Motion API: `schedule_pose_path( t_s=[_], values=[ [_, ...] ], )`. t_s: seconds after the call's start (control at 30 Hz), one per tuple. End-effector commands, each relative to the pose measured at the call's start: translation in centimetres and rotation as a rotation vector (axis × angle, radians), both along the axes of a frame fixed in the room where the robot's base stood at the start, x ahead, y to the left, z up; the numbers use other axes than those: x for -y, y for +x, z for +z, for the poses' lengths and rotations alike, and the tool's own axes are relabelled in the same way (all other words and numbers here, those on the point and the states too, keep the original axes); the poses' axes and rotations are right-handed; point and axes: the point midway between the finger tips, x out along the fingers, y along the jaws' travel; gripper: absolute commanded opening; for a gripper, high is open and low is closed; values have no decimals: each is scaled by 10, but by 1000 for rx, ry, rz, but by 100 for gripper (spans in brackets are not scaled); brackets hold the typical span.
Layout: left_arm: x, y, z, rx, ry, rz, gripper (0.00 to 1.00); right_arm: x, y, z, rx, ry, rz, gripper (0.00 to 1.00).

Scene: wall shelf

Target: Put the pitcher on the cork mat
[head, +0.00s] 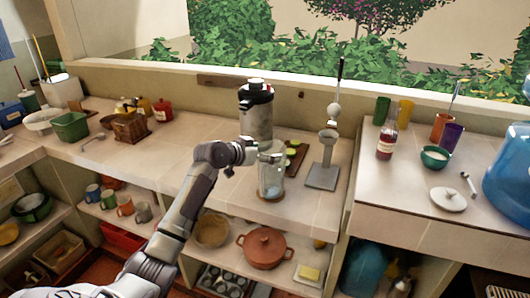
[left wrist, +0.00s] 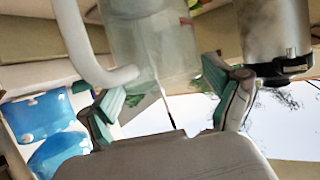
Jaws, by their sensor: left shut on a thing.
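The clear glass pitcher (head: 271,172) is upright at the front edge of the stone counter in the head view. A round brown cork mat (head: 271,196) shows directly below its base; I cannot tell whether the base touches it. My left gripper (head: 250,152) reaches the pitcher's upper left side and is shut on it. In the left wrist view the pitcher (left wrist: 150,40) sits between the green-padded fingers of the gripper (left wrist: 160,98), with its pale handle (left wrist: 85,45) at the left. My right gripper is not in view.
A steel dispenser (head: 257,118) stands close behind the pitcher. A board with green slices (head: 291,160) and a metal stand (head: 324,165) are to its right. Shelves below hold a red pot (head: 264,248) and a bowl (head: 212,230). The counter left of my arm is partly clear.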

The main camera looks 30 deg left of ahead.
Motion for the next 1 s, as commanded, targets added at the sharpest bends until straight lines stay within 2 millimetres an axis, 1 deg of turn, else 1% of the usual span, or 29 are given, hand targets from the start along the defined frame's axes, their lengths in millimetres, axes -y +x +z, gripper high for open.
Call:
schedule_pose_path(
  t_s=[0.07,0.4,0.43,0.5,0.87,0.97,1.0],
  values=[
    [0,1,-1,10,-2,1,21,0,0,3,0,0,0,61],
    [0,1,-5,10,0,1,21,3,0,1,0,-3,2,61],
    [0,0,-9,3,0,1,92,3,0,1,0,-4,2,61],
    [0,0,-8,3,0,1,100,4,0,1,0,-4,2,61],
    [0,0,-5,3,1,1,100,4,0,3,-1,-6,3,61],
    [-3,-9,-4,5,3,2,100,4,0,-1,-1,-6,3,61],
    [-4,-15,-2,4,3,2,100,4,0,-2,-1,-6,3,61]
  ],
)
